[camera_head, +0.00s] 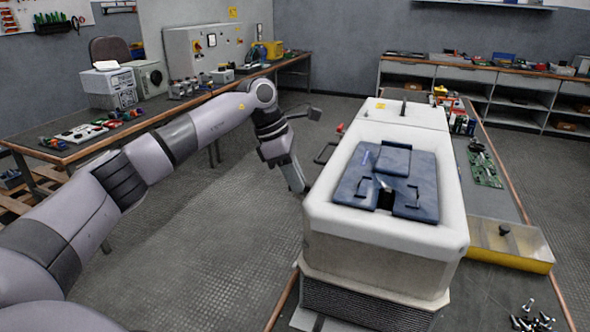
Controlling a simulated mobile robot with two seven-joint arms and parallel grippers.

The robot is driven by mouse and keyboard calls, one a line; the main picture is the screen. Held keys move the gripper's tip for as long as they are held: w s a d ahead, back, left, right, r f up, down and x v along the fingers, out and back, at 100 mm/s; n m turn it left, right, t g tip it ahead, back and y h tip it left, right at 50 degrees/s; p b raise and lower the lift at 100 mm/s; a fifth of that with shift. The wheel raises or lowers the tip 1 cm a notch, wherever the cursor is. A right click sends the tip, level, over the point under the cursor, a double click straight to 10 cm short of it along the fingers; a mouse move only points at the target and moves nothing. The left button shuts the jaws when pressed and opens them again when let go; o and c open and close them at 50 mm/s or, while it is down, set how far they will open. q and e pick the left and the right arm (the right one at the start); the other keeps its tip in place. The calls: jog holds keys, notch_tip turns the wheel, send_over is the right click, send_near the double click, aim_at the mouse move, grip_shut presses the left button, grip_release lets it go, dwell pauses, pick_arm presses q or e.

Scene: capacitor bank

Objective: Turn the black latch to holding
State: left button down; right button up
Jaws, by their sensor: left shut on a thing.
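A large white unit (326,200) stands on the workbench, with a dark blue panel (377,163) set into its top. My left gripper (302,189) reaches down to the left side wall of this unit. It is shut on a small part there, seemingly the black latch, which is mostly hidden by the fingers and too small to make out. The latch's angle cannot be told. A black handle (325,153) sticks out of the same side, farther back, apart from the fingers. My right gripper is not in view.
A yellow-edged tray (508,262) and loose bolts (533,318) lie right of the unit, with a green circuit board (484,170) farther back. A side bench (60,150) runs along the left wall. The floor (210,240) between is clear.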

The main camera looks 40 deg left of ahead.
pick_arm(q)
jog(key=shift+w+r+m+g+h+p, duration=0.15)
jog(key=shift+m+g+p, duration=0.1)
jog(key=shift+m, duration=0.3)
jog(key=shift+w+r+m+g+h+p, duration=0.1)
jog(key=shift+m+g+h+p, duration=0.1)
jog(key=shift+m, duration=0.35)
jog(key=shift+f, duration=0.1)
jog(key=c, duration=1.4)
grip_release()
jog(key=shift+s, duration=0.1)
jog(key=b+v, duration=0.1)
jog(key=v, duration=0.6)
